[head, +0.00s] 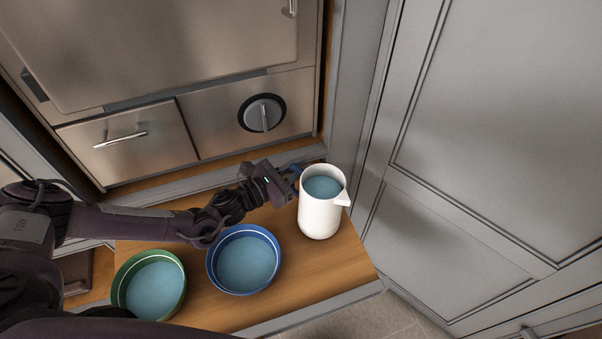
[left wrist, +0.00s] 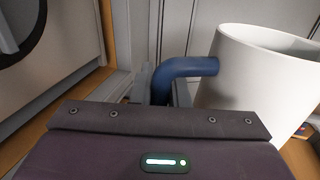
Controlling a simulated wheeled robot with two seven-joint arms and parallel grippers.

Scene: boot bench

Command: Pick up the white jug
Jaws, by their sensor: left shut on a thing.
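The white jug (head: 319,214) stands upright at the right end of the wooden bench, with blue-grey content inside and its spout pointing right. It also shows large at the right of the left wrist view (left wrist: 250,85). Its blue handle (left wrist: 186,68) sticks out on the side facing my left gripper (head: 287,176). My left gripper is shut on the handle; its fingers (left wrist: 166,88) are mostly hidden behind the gripper body in the left wrist view. I cannot tell whether the jug's base touches the bench. My right gripper is not in view.
A blue bowl (head: 212,262) and a green bowl (head: 121,285), both with blue-grey content, stand on the wooden bench (head: 343,266) left of the jug. A metal oven front (head: 190,130) rises behind. A grey panelled door (head: 480,130) stands close on the right.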

